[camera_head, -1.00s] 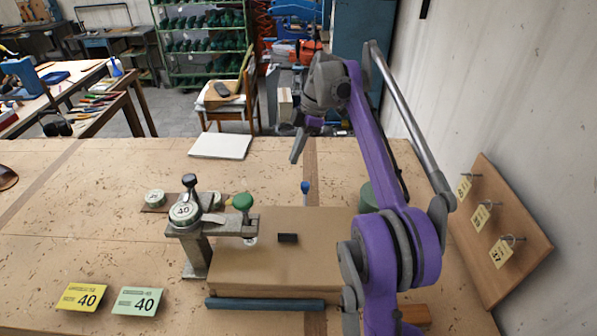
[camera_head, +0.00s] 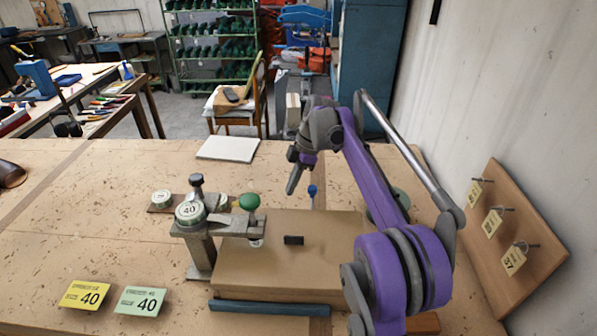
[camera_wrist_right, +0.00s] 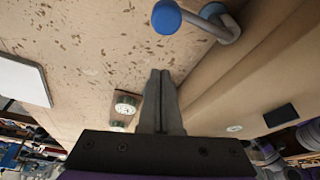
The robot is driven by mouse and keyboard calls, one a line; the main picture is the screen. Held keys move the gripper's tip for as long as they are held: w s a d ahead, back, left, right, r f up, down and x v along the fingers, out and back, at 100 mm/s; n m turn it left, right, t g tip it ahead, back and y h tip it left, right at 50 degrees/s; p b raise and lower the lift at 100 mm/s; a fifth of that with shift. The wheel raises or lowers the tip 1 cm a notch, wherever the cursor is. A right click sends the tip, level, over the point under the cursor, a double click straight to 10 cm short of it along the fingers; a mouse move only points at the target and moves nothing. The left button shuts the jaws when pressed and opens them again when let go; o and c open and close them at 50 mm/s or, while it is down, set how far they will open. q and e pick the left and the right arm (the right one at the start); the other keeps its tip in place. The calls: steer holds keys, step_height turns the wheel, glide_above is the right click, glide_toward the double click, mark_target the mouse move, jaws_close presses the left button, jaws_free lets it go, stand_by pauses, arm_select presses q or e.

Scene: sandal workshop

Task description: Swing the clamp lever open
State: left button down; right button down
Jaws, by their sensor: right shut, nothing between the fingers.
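A grey lever with a blue knob (camera_head: 313,191) stands at the far side of the brown block (camera_head: 330,262). In the right wrist view the blue knob (camera_wrist_right: 167,16) and its rod lie ahead of the fingertips, beside the block's side. My right gripper (camera_head: 292,188) is shut and empty, pointing down just left of the blue knob, apart from it. In the wrist view its fingers (camera_wrist_right: 161,75) are together. My left gripper is not in view.
Yellow (camera_head: 85,295) and green (camera_head: 140,301) cards marked 40 lie at front left. A white sheet (camera_head: 228,148) lies at the table's far edge. A tag board (camera_head: 525,230) stands at the right wall. The table's left middle is mostly clear.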

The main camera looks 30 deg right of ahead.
mark_target(314, 188)
steer(key=d, duration=0.2)
steer(key=s+d, duration=0.1)
steer(key=shift+d+f, duration=0.2)
steer(key=shift+d, duration=0.2)
steer(key=shift+s+d+m+p, duration=0.15)
steer(key=shift+d+m+p, duration=0.15)
steer(key=shift+d+m, duration=0.3)
steer(key=m, duration=0.1)
steer(key=s+d+m+t, duration=0.1)
steer(key=m, duration=0.1)
steer(key=shift+d+h, duration=0.25)
steer(key=shift+h, duration=0.05)
steer(key=s+d+m+t+h, duration=0.2)
steer(key=s+m, duration=0.4)
steer(key=m, duration=0.4)
steer(key=shift+s+d+m+h, duration=0.2)
steer(key=shift+d+m+h, duration=0.15)
steer(key=shift+h, duration=0.25)
steer(key=shift+s+a, duration=0.1)
steer(key=shift+s, duration=0.05)
